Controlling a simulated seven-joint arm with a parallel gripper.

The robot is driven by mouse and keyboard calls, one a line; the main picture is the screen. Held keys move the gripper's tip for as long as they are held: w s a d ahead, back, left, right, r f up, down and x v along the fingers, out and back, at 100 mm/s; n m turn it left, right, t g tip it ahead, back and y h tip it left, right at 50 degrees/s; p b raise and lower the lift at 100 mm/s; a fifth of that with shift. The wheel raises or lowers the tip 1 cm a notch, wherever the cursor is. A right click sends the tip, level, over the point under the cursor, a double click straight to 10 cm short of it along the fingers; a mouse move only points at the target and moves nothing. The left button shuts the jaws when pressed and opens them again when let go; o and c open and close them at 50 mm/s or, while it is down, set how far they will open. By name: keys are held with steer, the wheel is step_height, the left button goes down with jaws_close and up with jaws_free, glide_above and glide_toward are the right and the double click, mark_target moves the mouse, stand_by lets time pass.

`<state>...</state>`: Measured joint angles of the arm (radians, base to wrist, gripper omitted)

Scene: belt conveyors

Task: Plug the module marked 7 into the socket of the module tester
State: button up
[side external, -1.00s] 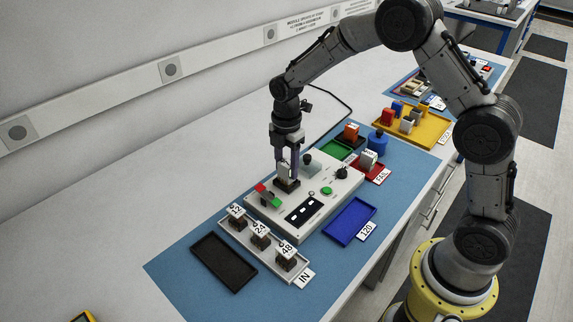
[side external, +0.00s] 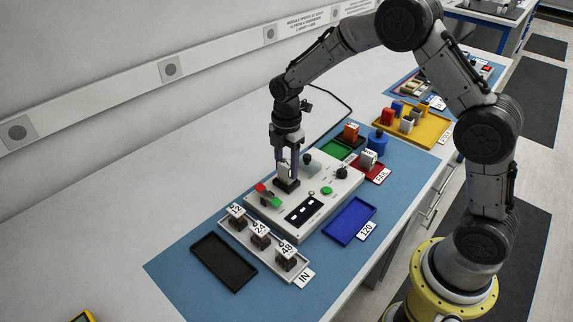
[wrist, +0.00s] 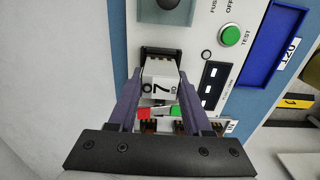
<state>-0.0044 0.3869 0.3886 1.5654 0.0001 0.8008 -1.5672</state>
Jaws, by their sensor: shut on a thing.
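The white module marked 7 (wrist: 160,88) is between the two purple fingers of my gripper (wrist: 160,78) in the wrist view. My gripper (side external: 287,165) is shut on it and points down over the module tester (side external: 326,203) in the side view. The dark socket (wrist: 160,52) shows just beyond the module in the wrist view, and the dark socket block (side external: 287,186) is right below the fingers in the side view. The module is upright and lined up with the socket. The fingers hide its lower end, so I cannot tell how deep it sits.
The tester carries red and green pieces (side external: 267,195), a green button (side external: 326,191) and dark knobs. The IN tray (side external: 302,272) holds modules marked 12, 24 and 48. A black tray (side external: 223,262), blue tray (side external: 350,221), red tray (side external: 379,176) and green tray (side external: 336,150) stand around the tester.

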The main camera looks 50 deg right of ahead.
steer(key=shift+f, duration=0.75)
stand_by(0.7)
steer(key=o, duration=1.6)
steer(key=shift+r, duration=0.1)
steer(key=shift+r, duration=3.7)
